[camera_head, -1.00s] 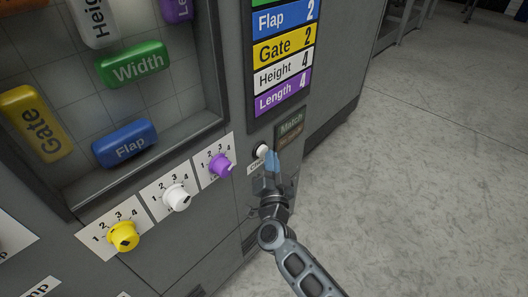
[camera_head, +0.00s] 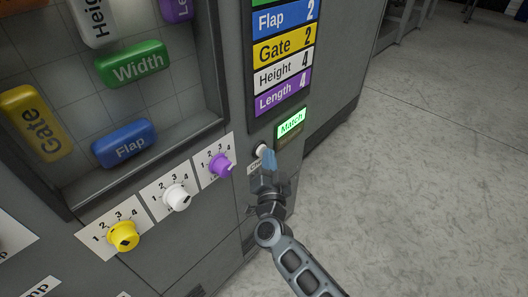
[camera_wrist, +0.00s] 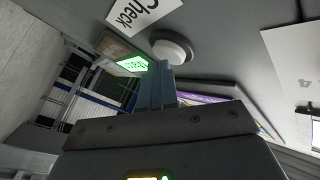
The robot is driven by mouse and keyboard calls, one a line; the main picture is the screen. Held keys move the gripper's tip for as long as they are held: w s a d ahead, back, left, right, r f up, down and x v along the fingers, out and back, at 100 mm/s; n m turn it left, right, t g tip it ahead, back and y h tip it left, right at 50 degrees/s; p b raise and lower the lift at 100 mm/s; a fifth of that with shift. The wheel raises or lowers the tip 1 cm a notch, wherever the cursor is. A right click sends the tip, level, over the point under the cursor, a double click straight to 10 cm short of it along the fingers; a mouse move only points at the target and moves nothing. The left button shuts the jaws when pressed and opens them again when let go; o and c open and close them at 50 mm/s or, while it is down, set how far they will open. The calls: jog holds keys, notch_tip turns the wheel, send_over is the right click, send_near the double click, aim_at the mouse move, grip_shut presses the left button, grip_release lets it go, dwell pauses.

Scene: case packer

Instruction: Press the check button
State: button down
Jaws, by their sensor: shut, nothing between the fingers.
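The check button (camera_head: 261,150) is a small white round knob on the grey machine front, beside a white "Check" label that my gripper partly hides. In the wrist view the button (camera_wrist: 172,47) shows whole, with its label (camera_wrist: 133,14) next to it. My gripper (camera_head: 268,158) is shut and empty, its blue fingertips right at the button. In the wrist view the fingertips (camera_wrist: 160,68) sit just beside the button's edge; I cannot tell whether they touch it. The "Match" lamp (camera_head: 291,123) is lit bright green. The lamp under it is dark.
Purple (camera_head: 220,165), white (camera_head: 177,197) and yellow (camera_head: 123,236) dials stand in a row left of the button. A settings board (camera_head: 284,50) hangs above. A recessed panel (camera_head: 75,90) holds coloured labelled blocks. Open floor (camera_head: 420,190) lies to the right.

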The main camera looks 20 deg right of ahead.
dwell(0.4)
jog(key=shift+s+d+p, duration=0.3)
jog(key=shift+s, duration=0.5)
jog(key=s, duration=0.1)
jog(key=s+d, duration=0.1)
jog(key=s, duration=0.1)
jog(key=s+d+p, duration=0.1)
jog(key=shift+s+d, duration=0.1)
jog(key=shift+s, duration=0.2)
dwell(0.3)
